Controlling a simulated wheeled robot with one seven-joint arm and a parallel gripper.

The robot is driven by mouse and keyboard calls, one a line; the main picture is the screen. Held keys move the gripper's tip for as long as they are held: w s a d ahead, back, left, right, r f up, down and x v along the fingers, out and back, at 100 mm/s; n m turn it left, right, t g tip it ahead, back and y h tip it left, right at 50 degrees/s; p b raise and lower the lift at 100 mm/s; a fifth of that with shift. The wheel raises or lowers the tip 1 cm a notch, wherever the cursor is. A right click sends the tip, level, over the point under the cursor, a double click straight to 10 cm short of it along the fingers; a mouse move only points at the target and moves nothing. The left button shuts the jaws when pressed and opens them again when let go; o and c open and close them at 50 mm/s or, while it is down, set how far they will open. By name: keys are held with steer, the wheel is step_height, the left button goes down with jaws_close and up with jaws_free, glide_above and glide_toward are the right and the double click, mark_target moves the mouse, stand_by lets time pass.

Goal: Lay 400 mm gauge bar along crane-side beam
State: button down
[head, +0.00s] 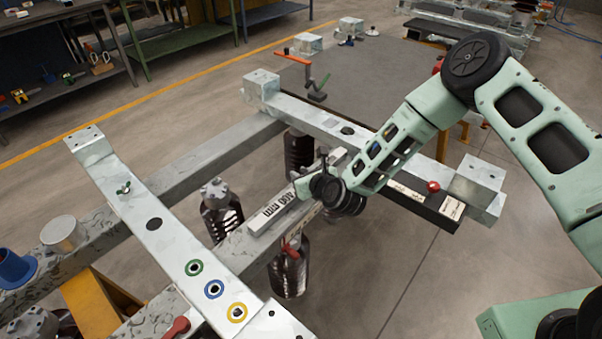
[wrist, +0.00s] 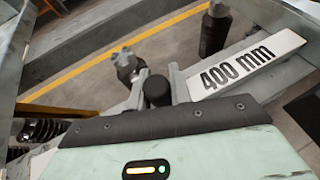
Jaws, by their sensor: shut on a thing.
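The gauge bar (head: 270,212) is a pale bar with "400 mm" printed on its side; the same lettering shows large in the wrist view (wrist: 245,65). My gripper (head: 306,186) is shut on the bar, with the fingers also in the wrist view (wrist: 157,90). In the head view the bar lies over the nearer long beam (head: 237,248), roughly lined up with it. I cannot tell whether it touches the beam. My gripper hides part of the bar. A second long beam (head: 195,165) runs parallel behind. I cannot tell which beam is crane-side.
A cross beam with coloured rings (head: 160,225) lies at left; another cross beam (head: 330,122) with a black strip lies at right. Dark springs (head: 299,150) stand below. A red-handled clamp (head: 308,72) rises at the back. Open floor (head: 390,290) lies at the lower right.

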steer(key=shift+f, duration=0.1)
steer(key=c, duration=1.3)
jaws_free()
steer(key=shift+r, duration=0.2)
